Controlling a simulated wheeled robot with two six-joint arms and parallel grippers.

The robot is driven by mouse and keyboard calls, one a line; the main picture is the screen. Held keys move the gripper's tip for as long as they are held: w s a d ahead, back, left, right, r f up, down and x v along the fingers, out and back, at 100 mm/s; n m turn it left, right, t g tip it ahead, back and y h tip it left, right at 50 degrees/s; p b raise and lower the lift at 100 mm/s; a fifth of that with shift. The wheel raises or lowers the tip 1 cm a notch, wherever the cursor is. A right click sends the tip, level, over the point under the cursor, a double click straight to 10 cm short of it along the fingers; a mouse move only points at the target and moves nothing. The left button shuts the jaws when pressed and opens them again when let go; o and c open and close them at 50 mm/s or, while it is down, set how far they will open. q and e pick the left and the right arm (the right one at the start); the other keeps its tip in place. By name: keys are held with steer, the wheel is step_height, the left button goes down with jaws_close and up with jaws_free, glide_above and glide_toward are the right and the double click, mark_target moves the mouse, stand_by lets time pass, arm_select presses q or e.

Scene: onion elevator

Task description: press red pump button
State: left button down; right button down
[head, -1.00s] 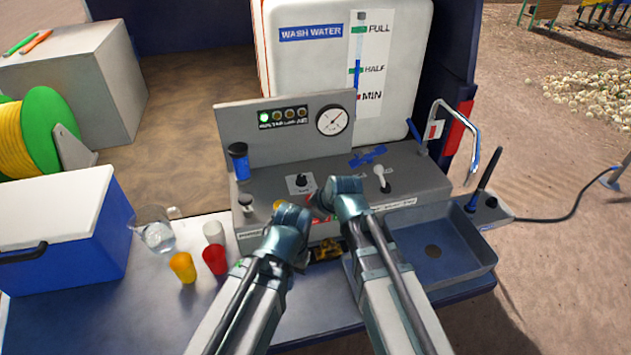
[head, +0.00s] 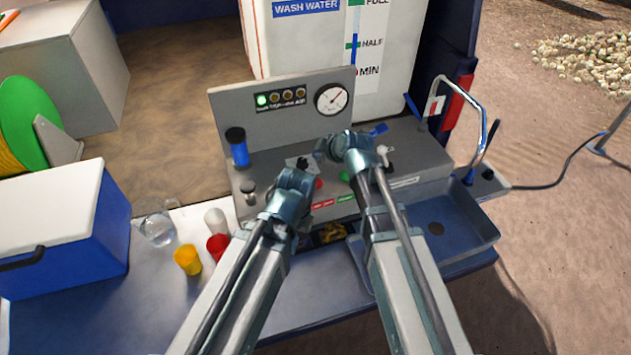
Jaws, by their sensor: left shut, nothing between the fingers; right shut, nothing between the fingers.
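The red pump button (head: 319,183) shows on the grey control panel (head: 268,160), just right of my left gripper and partly hidden by it. My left gripper (head: 297,181) is shut and empty; I cannot tell whether it touches the button. A green button (head: 345,176) sits to the right of the red one, below my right gripper. My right gripper (head: 327,149) is shut and empty above the panel's middle and hides part of a black knob.
A pressure gauge (head: 331,99) and a lit green lamp (head: 262,100) are on the upright panel. A sink (head: 455,213) is at right. Red (head: 218,246), orange (head: 187,259) and white (head: 215,221) cups and a clear jug (head: 158,229) stand at left. A blue cooler (head: 85,240) is farther left.

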mark_target(318, 184)
steer(key=shift+f+b, duration=4.3)
steer(key=shift+f, duration=0.05)
steer(key=shift+f+b, duration=0.4)
steer(key=shift+f+b, duration=0.6)
steer(key=shift+r+p, duration=1)
steer(key=shift+p, duration=0.05)
steer(key=shift+r, duration=0.15)
step_height(318, 184, up, 5)
steer(key=p, duration=0.5)
